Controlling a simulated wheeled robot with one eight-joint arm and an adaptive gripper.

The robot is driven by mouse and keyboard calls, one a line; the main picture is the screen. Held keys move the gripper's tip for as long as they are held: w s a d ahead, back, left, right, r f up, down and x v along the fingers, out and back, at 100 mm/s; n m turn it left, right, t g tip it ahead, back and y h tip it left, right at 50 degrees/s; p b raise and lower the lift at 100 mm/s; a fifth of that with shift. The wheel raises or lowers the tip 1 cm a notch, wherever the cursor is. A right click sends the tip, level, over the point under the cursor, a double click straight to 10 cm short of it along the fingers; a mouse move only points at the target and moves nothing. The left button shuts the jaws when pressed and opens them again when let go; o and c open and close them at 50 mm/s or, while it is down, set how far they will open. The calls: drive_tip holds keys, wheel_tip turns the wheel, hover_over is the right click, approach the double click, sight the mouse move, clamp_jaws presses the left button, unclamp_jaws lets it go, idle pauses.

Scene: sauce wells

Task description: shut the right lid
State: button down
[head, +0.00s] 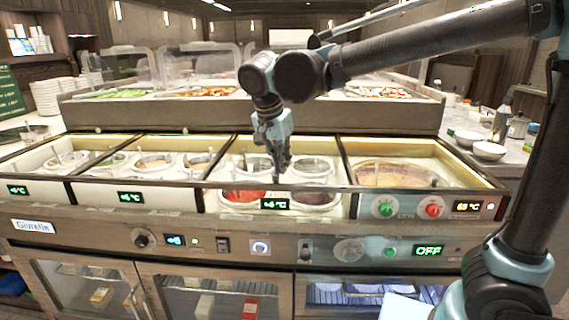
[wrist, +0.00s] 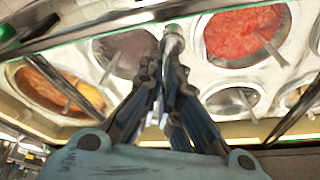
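My gripper (head: 281,160) hangs pointing down over the wells of the middle-right section of the counter in the head view. In the wrist view its two dark fingers (wrist: 164,65) converge to a narrow gap. A pale, green-tipped piece (wrist: 173,38) shows at the fingertips; I cannot tell whether it is gripped or lies beyond them. No lid can be clearly made out as the right lid. The right-hand section (head: 408,173) shows an open well with brown contents. Clear raised covers (head: 208,62) stand behind at the left; my arm hides part of the back.
The front rail (head: 150,187) runs along the wells. White bowls (head: 488,151) stand on the right counter. Stacked plates (head: 46,97) stand at left.

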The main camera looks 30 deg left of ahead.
drive_tip(key=v, duration=1.1)
